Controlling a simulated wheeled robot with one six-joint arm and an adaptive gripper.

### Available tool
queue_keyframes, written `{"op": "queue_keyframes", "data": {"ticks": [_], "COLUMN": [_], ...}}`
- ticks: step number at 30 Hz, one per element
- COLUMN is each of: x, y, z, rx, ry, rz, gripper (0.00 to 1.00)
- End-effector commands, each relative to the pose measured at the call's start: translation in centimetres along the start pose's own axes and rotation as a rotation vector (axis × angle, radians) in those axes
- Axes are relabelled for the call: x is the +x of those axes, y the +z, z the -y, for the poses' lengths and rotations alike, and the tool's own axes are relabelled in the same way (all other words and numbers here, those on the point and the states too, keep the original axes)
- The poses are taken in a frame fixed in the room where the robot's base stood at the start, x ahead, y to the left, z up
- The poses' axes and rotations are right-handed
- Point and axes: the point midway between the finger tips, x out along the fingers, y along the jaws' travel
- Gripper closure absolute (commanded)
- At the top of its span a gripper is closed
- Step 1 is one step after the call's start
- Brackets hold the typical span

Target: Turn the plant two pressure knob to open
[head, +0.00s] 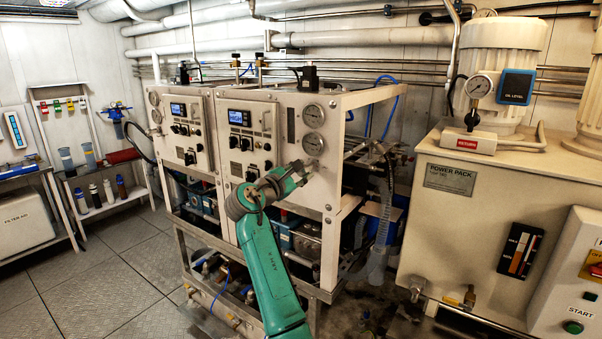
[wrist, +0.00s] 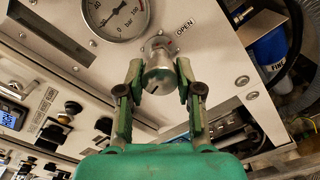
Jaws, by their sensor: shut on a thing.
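The pressure knob (wrist: 158,68) is a silver cylinder on the white front panel, just below a round pressure gauge (wrist: 115,15) in the wrist view. The word OPEN is printed on the panel beside it. My gripper (wrist: 158,80) has its two green fingers on either side of the knob, closed on it. In the head view my green arm reaches to the right-hand panel (head: 262,150), and my gripper (head: 300,170) is at the panel's right side below two stacked gauges (head: 313,144). The knob is hard to make out there.
A second panel (head: 187,130) with its own display stands to the left. The power pack (head: 470,215), with an oil level gauge above it, stands to the right. Hoses and pipes fill the gap between. Open floor (head: 100,265) lies at the left.

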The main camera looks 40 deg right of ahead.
Motion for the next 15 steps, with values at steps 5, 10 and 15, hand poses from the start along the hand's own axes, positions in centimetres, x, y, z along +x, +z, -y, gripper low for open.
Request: {"op": "queue_keyframes", "data": {"ticks": [5, 10, 15], "x": [-0.04, -0.04, -0.04], "y": [-0.14, -0.14, -0.14], "z": [0.08, 0.11, 0.13], "rx": [-0.163, -0.304, -0.416], "ry": [0.000, 0.000, 0.000], "rz": [-0.002, -0.002, -0.002], "gripper": [1.00, 1.00, 1.00]}}
